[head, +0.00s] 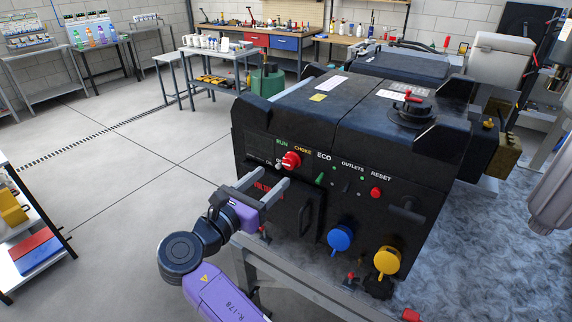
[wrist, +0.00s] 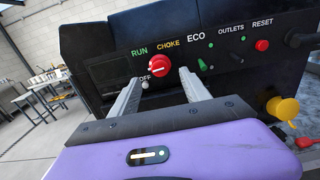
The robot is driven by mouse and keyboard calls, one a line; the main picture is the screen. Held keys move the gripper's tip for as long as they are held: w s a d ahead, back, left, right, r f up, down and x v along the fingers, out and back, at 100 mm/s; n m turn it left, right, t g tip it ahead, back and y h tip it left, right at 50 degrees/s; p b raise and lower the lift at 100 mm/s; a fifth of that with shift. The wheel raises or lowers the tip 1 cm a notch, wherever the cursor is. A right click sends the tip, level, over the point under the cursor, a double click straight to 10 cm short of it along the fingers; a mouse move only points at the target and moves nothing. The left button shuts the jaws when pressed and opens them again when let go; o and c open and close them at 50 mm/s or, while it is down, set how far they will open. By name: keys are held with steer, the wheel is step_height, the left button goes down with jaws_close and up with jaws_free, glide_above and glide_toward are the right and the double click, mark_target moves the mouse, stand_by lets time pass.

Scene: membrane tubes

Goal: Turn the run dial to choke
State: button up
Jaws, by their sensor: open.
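The red run dial (head: 291,160) is on the upper left of the black generator's front panel. It also shows in the wrist view (wrist: 158,65), with RUN to its upper left, CHOKE above it and OFF to its lower left. A pale line marks its face, but I cannot tell surely which label it points to. My purple gripper (head: 274,177) is open and empty in front of the panel. In the wrist view its two grey fingers (wrist: 159,78) point at the panel, their tips just below and either side of the dial, apparently not touching it.
Right of the dial are a green switch (head: 320,179) and a red reset button (head: 376,193). A blue cap (head: 339,238) and a yellow cap (head: 387,261) are lower down. A grey frame rail (head: 300,280) runs in front. Open floor lies left.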

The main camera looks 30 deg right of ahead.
mark_target(288, 164)
steer(key=shift+p+x, duration=0.75)
steer(key=shift+x, duration=3.05)
steer(key=shift+f, duration=0.1)
steer(key=c, duration=1.1)
steer(key=shift+c, duration=0.2)
